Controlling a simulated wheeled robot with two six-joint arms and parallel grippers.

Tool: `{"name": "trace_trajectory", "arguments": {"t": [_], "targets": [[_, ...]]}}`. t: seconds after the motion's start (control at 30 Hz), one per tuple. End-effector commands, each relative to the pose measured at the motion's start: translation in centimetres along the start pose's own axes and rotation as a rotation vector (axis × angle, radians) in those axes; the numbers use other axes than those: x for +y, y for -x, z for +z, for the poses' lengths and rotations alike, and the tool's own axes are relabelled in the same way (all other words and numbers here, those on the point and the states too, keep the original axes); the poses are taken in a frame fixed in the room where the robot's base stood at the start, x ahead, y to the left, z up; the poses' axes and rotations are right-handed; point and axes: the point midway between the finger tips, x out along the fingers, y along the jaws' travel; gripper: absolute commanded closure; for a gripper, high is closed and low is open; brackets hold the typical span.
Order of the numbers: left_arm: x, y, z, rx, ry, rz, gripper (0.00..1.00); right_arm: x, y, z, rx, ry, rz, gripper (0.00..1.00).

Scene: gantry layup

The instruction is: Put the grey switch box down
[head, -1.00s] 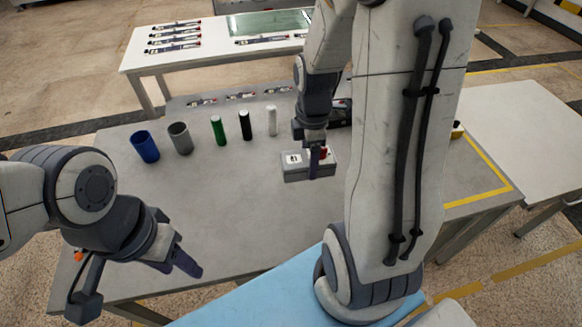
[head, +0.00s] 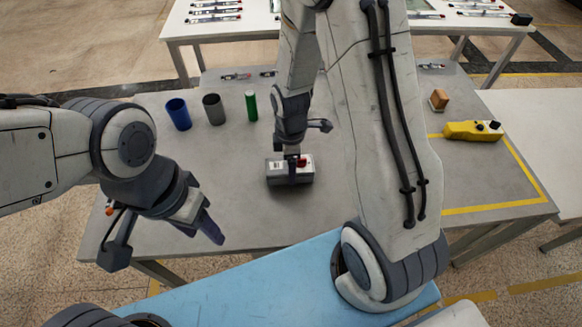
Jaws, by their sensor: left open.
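The grey switch box (head: 275,173), with a red knob and a white label on top, is at the middle of the grey table (head: 230,205). My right gripper (head: 292,176) comes down from above and is shut on the box. One finger shows against its near side. I cannot tell whether the underside touches the table; a dark shadow lies close by. My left gripper (head: 204,224) is open and empty, over the table's near left part, apart from the box.
A blue cup (head: 178,114), a grey cup (head: 213,109) and a green cylinder (head: 251,106) stand behind, left of the box. A yellow pendant (head: 470,131) and an orange-brown block (head: 439,99) are at the right. My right arm hides part of the table. Bare table lies around the box.

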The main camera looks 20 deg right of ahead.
Motion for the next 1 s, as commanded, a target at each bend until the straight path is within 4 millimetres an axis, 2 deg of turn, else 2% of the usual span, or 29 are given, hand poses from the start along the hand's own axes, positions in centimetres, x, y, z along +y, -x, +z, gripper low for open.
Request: {"name": "trace_trajectory", "arguments": {"t": [0.1,0.5,0.53,0.57,0.6,0.83,1.0], "targets": [[0.0,0.1,0.0,0.0,0.0,0.0,0.5,0.0,-1.3,0.0,0.0,0.0,-0.001,0.99],[0.0,-0.3,0.0,0.0,0.0,0.0,0.5,0.1,-1.9,0.0,0.0,0.0,0.001,0.99],[0.0,-0.2,0.0,0.0,0.0,0.0,0.5,0.0,-1.8,0.0,0.0,0.0,0.001,0.18],[0.0,-0.2,0.0,0.0,0.0,0.0,0.5,0.0,-1.7,0.0,0.0,0.0,0.001,0.06],[0.0,-0.2,0.0,0.0,0.0,0.0,0.5,0.0,-1.7,0.0,0.0,0.0,0.001,0.0],[0.0,-0.1,0.0,0.0,0.0,0.0,0.5,0.0,-1.6,0.0,0.0,0.0,0.001,0.0],[0.0,0.1,0.0,0.0,0.0,0.0,0.5,0.2,-0.2,0.0,0.002,0.0,0.006,0.0]]}}
